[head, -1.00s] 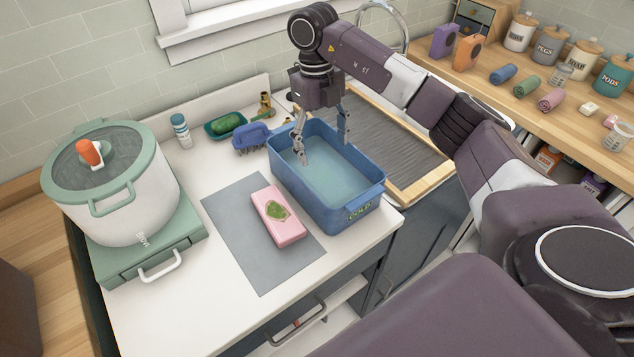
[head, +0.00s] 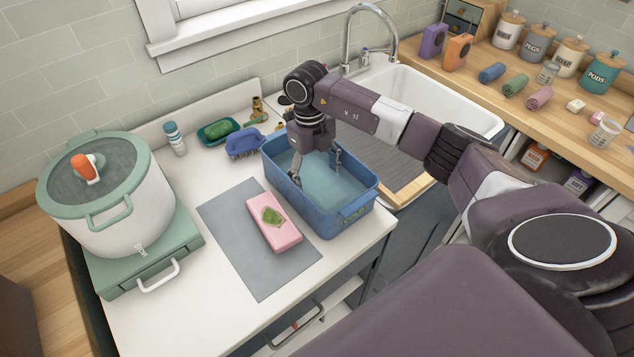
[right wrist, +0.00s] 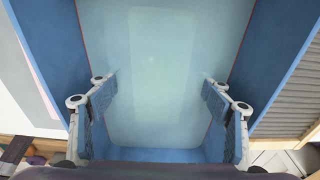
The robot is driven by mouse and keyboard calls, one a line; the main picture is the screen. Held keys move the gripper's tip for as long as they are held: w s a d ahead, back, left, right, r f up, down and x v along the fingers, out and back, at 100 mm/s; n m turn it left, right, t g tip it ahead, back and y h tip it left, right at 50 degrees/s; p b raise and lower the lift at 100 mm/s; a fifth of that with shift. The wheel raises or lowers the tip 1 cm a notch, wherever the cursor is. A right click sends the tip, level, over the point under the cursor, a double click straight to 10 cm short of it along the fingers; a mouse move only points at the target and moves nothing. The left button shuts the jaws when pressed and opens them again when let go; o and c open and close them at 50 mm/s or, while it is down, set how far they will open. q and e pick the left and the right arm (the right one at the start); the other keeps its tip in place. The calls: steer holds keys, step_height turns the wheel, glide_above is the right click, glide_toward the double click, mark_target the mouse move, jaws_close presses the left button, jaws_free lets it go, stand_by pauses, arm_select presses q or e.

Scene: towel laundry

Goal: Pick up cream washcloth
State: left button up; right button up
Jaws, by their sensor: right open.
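A blue basin (head: 352,210) of clear water stands on the white counter, with a label on its front. In the right wrist view I look down into the basin (right wrist: 282,70). A faint paler patch (right wrist: 160,65) shows under the water; I cannot tell whether it is the cream washcloth or just the basin floor. No cream washcloth shows clearly in either view. My right gripper (head: 318,172) is open, pointing down inside the basin, its fingers apart with nothing visible between them. It also shows in the right wrist view (right wrist: 161,88). My left gripper is out of view.
A large pot (head: 140,205) stands at left, the sink (head: 430,95) at right.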

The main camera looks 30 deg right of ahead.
steer(key=shift+c, duration=0.5)
steer(key=c, duration=1.3)
